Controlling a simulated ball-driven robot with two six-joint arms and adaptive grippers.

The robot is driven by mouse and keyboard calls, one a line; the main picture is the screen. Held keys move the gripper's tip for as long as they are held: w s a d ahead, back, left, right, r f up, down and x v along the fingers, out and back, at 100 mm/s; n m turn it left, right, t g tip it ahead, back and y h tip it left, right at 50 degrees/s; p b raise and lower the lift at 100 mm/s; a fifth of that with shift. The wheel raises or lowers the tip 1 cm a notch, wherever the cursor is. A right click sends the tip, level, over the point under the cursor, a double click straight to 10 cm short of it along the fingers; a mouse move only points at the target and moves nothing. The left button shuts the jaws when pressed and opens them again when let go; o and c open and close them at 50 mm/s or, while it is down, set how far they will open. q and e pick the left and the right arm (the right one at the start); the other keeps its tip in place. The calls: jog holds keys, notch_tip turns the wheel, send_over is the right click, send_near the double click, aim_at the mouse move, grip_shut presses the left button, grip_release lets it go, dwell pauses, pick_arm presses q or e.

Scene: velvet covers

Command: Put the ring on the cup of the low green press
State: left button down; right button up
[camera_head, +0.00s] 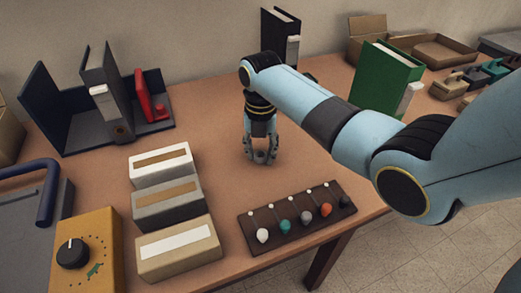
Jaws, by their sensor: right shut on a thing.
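My right gripper (262,157) points down at the middle of the table, its fingers shut on a small dark grey thing that looks like the ring. The ring is mostly hidden by the fingers, and I cannot tell whether it touches the table. A low green press-like tool (494,69) stands in the row at the far right; its cup is too small to make out. A tall green upright block (383,83) with a white piece on its side stands behind my right arm. My left gripper is not in view.
A dark rack (275,220) with several coloured knobs lies near the front edge. Three labelled boxes (166,208) and a yellow dial box (85,245) stand to the left. A dark blue stand (65,108) is at the back left. Open cardboard boxes (430,52) stand at the back right.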

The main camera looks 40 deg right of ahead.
jog(key=o, duration=0.4)
jog(key=shift+f, duration=0.15)
jog(key=shift+c, duration=0.2)
jog(key=o, duration=0.5)
jog(key=shift+c, duration=0.2)
